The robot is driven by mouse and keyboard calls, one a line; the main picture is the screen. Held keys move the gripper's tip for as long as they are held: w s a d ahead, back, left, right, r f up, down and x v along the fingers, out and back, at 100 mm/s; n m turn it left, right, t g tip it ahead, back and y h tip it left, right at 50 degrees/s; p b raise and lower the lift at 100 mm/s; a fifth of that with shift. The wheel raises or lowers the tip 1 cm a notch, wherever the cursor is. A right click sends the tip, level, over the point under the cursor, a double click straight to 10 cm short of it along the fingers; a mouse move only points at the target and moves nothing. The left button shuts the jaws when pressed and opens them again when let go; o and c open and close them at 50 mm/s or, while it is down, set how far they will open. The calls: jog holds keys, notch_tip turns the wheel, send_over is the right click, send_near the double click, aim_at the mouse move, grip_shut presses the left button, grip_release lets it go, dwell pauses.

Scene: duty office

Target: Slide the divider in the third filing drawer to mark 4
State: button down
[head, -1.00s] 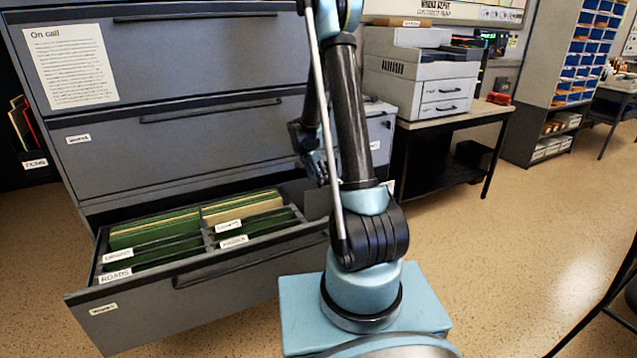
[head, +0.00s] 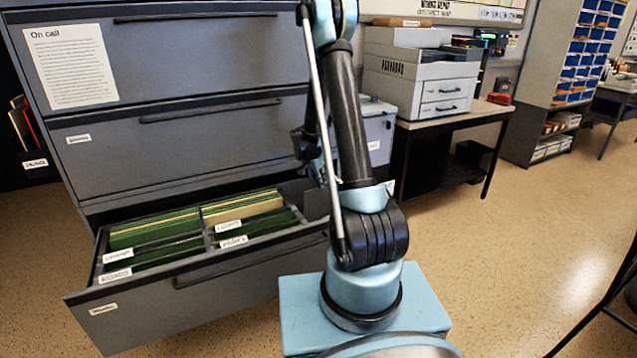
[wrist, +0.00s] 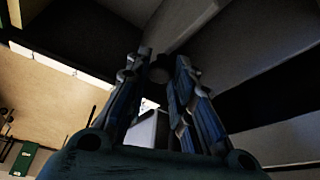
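The third drawer down (head: 220,300) of the grey filing cabinet is pulled out. It holds green and tan folders (head: 155,230) in several sections with white label tabs. A grey bar (head: 208,240) runs front to back between the left and right sections; I cannot tell whether it is the task's divider. No mark 4 is readable. My gripper (wrist: 162,58) shows in the wrist view with its two fingers apart and nothing clearly held between them. In the head view I cannot make the gripper out clearly around my arm. The wrist view shows dark and grey surfaces beyond the fingers.
Two shut drawers (head: 190,145) are above the open one, the top one bearing an "On call" sheet (head: 70,65). A printer (head: 420,85) stands on a table to the right. Open floor (head: 520,230) lies at the right, with a dark stand's leg at the edge.

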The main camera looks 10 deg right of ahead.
jog(key=w, duration=0.2)
jog(key=w+a, duration=0.1)
jog(key=w, duration=0.1)
jog(key=shift+a, duration=0.1)
jog(key=c, duration=1.4)
grip_release()
jog(key=shift+s, duration=0.1)
jog(key=shift+o, duration=0.2)
jog(key=shift+r, duration=0.1)
jog(key=v, duration=1.1)
jog(key=shift+a+r, duration=0.2)
jog(key=shift+r, duration=0.1)
jog(key=shift+s, duration=0.15)
